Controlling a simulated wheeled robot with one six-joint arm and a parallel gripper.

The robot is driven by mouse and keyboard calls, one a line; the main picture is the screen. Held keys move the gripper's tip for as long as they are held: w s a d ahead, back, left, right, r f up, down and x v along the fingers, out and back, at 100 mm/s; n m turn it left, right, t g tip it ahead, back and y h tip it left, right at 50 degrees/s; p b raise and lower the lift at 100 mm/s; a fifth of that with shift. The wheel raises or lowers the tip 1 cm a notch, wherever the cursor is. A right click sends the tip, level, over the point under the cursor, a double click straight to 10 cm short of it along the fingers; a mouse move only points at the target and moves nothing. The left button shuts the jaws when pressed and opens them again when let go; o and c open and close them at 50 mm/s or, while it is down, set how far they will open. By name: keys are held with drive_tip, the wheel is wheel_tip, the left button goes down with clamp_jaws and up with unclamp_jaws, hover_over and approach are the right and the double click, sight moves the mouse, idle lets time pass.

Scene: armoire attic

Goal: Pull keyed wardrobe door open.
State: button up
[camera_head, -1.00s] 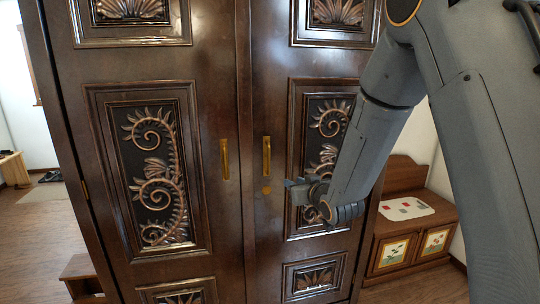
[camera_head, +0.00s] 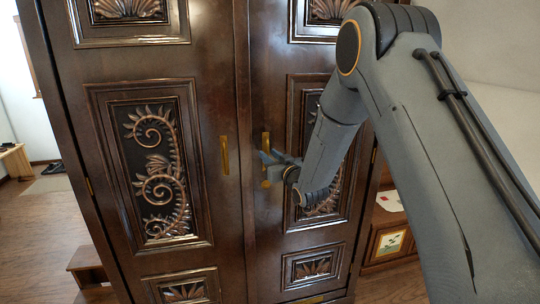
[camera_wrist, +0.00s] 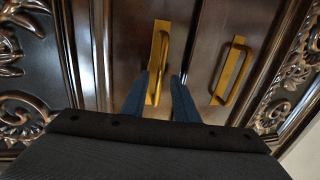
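The dark wooden wardrobe has a left door (camera_head: 210,100) and a right door (camera_head: 262,230), both shut with a narrow seam between them. In the wrist view, my two blue fingers (camera_wrist: 159,97) are apart, one on each side of a brass handle (camera_wrist: 160,62). Gaps show between fingers and bar. The left door's brass handle (camera_head: 224,156) is free.
A low wooden cabinet (camera_head: 375,243) stands right of the wardrobe, mostly behind my arm. A small wooden stool (camera_head: 85,262) is at the lower left. Wooden floor (camera_head: 45,225) lies open left of the wardrobe.

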clamp_jaws()
idle(1.5)
